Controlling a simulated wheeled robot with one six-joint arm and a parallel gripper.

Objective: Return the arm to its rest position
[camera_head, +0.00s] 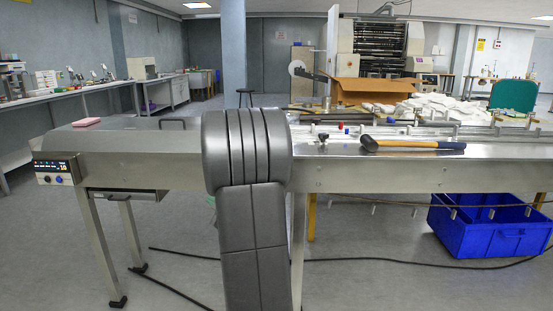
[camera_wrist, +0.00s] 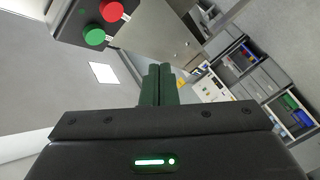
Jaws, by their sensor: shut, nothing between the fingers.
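My gripper (camera_wrist: 160,72) shows in the wrist view, with its two dark green fingers together and nothing between them. The wrist view is tilted and looks out over the room, with the fingers clear of any surface. In the head view my grey arm stands upright at the middle, in front of the steel flow wrapper (camera_head: 125,155). The gripper itself is not visible there. The arm hides part of the machine behind it.
A hammer (camera_head: 412,145) lies on the machine's steel top, right of my arm. A pink block (camera_head: 87,121) lies at the left end. A blue crate (camera_head: 490,230) stands on the floor at right. A red button (camera_wrist: 112,11) and a green button (camera_wrist: 95,36) show upper left in the wrist view.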

